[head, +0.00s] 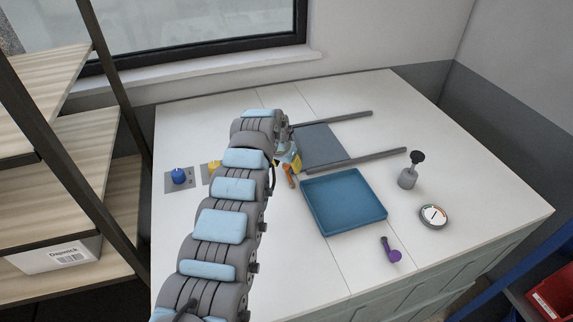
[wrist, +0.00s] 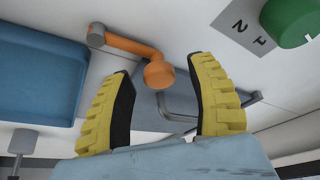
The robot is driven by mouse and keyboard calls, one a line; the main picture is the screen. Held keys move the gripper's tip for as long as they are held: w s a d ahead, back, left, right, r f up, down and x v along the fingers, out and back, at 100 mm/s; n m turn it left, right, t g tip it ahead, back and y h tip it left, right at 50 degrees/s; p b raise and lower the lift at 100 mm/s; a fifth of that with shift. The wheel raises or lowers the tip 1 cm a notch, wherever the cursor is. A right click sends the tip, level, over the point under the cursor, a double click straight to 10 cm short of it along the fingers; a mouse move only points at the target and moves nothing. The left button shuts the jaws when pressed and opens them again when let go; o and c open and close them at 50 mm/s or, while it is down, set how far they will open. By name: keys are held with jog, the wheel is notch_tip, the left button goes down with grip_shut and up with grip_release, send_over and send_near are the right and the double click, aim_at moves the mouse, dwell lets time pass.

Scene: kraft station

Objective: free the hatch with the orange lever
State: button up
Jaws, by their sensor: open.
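The orange lever (wrist: 128,46) shows in the wrist view, running from a grey pivot to a round orange end. My gripper (wrist: 161,68) has its yellow fingers open, and the lever's round end appears between the fingertips. I cannot tell how deep it sits between them; neither finger clearly touches it. In the head view the lever (head: 289,175) is a small orange piece just below my gripper (head: 291,163), partly hidden by my arm. The grey hatch panel (head: 322,146) lies flat between two dark rails, right of my gripper.
A blue tray (head: 344,229) sits in front of the hatch. A blue knob (head: 179,176) and a yellow knob (head: 214,166) are left of my arm. A green knob (wrist: 287,20) is near my right finger. A gauge (head: 433,216), grey joystick (head: 409,174) and purple handle (head: 391,251) are at right.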

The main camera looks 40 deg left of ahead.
jog(key=shift+c, duration=0.2)
grip_shut()
jog(key=shift+f, duration=0.15)
